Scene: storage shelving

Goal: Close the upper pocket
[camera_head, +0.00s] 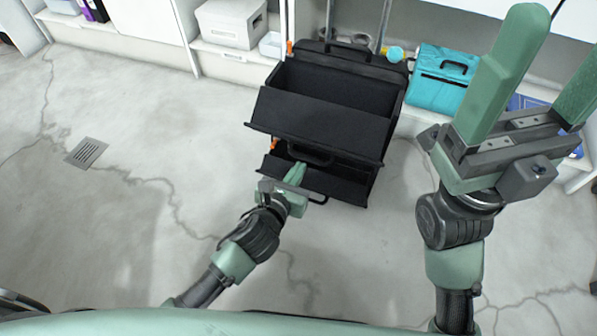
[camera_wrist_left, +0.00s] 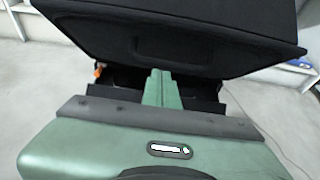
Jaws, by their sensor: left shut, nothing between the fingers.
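A black tool bag with stacked pockets stands on the floor by the shelving. Its upper pocket (camera_head: 315,122) is open, with the front panel tilted out towards me. The upper pocket's front and underside (camera_wrist_left: 215,38) fill the top of the left wrist view. The lower pocket (camera_head: 340,186) below it is also open. My left gripper (camera_head: 298,170) is shut and empty. Its fingertips (camera_wrist_left: 160,78) are under the upper pocket's front panel, in front of the lower pocket; I cannot tell whether they touch. My right gripper (camera_head: 560,50) is open and empty, raised at the right.
A turquoise bag (camera_head: 440,80) stands on the low shelf right of the black bag. White storage boxes (camera_head: 231,22) sit on the shelf behind, at left. A floor drain (camera_head: 86,152) lies at left. The concrete floor around the black bag's front is clear.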

